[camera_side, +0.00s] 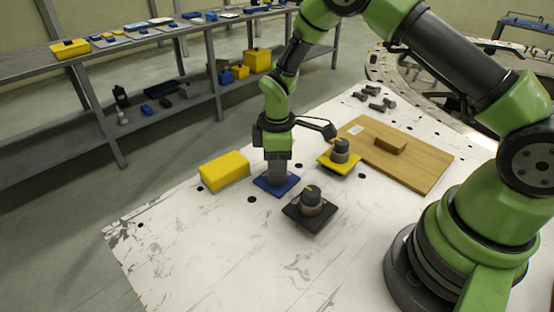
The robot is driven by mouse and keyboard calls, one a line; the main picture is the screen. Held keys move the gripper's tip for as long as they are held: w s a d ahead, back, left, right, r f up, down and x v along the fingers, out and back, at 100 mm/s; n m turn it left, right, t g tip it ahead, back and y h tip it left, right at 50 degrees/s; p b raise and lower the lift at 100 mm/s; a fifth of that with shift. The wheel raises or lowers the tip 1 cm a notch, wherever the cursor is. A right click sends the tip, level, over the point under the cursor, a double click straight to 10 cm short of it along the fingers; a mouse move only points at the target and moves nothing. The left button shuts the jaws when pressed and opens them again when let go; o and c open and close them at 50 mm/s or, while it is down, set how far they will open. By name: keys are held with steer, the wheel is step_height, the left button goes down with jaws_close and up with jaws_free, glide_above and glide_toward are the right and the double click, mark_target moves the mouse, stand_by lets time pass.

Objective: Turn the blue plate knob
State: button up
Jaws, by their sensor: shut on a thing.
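The blue plate (278,184) lies flat on the white table, left of the middle of the picture. My gripper (277,172) points straight down over it and is shut on the knob of the blue plate. The knob is mostly hidden by the fingers, so its turn angle cannot be seen.
A black plate with a knob (323,218) lies just in front. A yellow plate with a knob (327,160) is close behind to the right. A yellow block (224,171) lies to the left. A wooden board (425,165) lies further right. The table's front left is clear.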

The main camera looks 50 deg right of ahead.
steer(key=o, duration=0.9)
steer(key=shift+o, duration=0.2)
steer(key=shift+r, duration=0.1)
step_height(320, 180, up, 9)
steer(key=shift+r, duration=0.4)
